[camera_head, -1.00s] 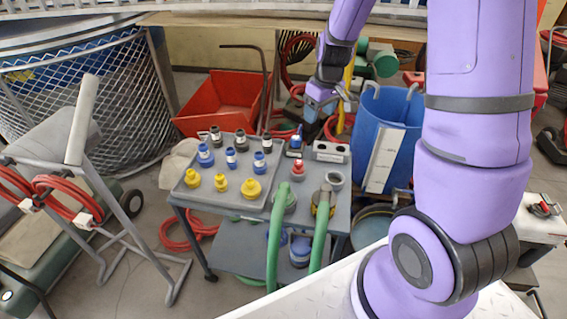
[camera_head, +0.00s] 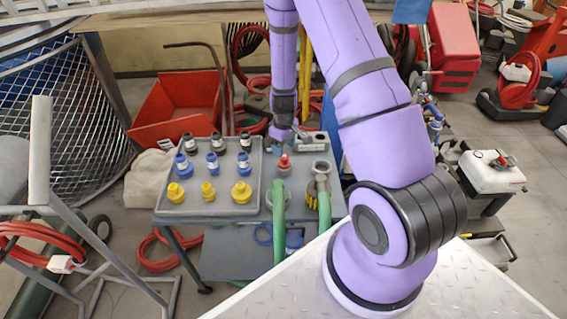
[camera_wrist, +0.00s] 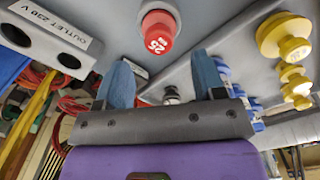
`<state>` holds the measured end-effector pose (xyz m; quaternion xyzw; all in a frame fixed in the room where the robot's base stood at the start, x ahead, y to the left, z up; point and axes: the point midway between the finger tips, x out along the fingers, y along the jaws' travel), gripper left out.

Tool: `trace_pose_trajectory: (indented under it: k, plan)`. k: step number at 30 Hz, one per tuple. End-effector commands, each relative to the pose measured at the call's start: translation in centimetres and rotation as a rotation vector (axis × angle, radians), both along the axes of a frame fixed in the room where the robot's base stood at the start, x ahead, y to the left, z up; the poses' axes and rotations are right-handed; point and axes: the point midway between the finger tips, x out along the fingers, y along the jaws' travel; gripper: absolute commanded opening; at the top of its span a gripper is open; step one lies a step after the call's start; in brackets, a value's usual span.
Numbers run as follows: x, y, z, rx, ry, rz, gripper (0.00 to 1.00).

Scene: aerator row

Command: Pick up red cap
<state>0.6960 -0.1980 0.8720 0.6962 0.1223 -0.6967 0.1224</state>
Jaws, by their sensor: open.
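The red cap (camera_head: 284,162) sits on a grey fitting on the cart top, right of the grey tray, in the head view. In the wrist view the red cap (camera_wrist: 158,38), marked 25, is at upper centre, beyond and between my two blue fingertips. My gripper (camera_wrist: 163,72) is open, with nothing between its fingers. In the head view my gripper (camera_head: 281,137) is at the cart's back edge, just behind the cap and partly hidden by my arm.
The grey tray (camera_head: 216,207) holds yellow, blue and black fittings left of the cap. A grey outlet box (camera_head: 307,143) stands at the back right, close to my gripper. Green hoses (camera_head: 279,225) hang at the cart's front. A red bin (camera_head: 180,105) is behind.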

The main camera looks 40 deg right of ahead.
Motion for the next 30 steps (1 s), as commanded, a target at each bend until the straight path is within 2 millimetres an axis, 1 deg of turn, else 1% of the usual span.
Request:
trace_pose_trajectory:
  k: [8, 12, 16, 20, 26, 27, 29, 30]
  plan:
    - [-0.1, -0.1, -1.8, 0.001, 0.000, -0.001, 0.63]
    - [-0.3, -0.2, -3.8, 0.000, 0.002, -0.002, 0.63]
    - [-0.3, -0.1, -5.3, 0.002, 0.002, 0.000, 0.63]
    - [-0.2, -0.2, -5.9, 0.000, -0.001, -0.001, 0.63]
    - [-0.2, -0.2, -6.0, 0.000, -0.001, -0.001, 0.63]
    - [-0.2, -0.2, -6.0, 0.000, -0.001, -0.001, 0.61]
    - [-0.2, -0.2, -6.0, 0.000, -0.001, -0.001, 0.47]
    - [-0.2, -0.2, -6.0, 0.000, -0.001, -0.001, 0.38]
